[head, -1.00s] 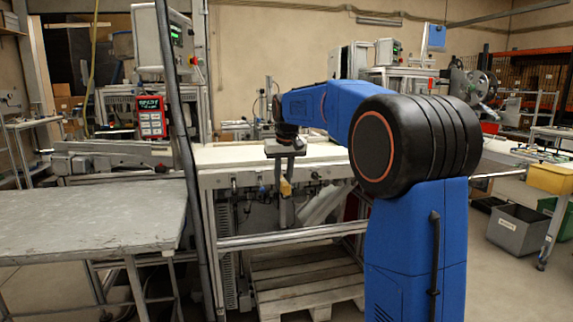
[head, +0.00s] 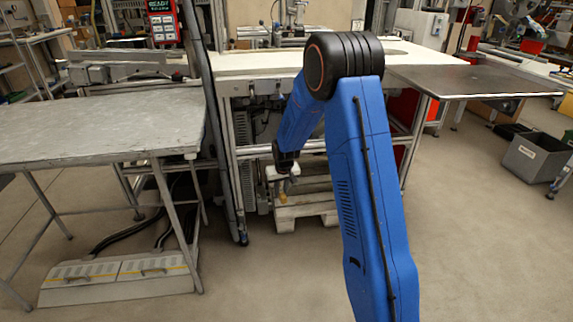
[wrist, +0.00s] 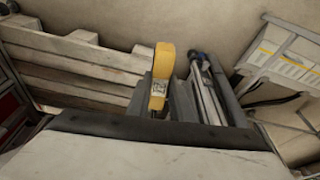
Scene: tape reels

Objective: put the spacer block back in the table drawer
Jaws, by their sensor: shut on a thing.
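A yellow block-like piece with a small printed label (wrist: 160,75) stands up in my gripper (wrist: 172,100) in the wrist view; I take it for the spacer block. The grey fingers are shut on it and partly hide its lower end. I cannot make out a table drawer in either view.
A worn grey table (head: 90,135) stands at left, with a low pale unit with two handled panels (head: 115,275) on the floor below. A wooden pallet (head: 305,208) lies under the white workbench (head: 245,65). A dark table (head: 475,80) and grey crate (head: 535,158) are at right.

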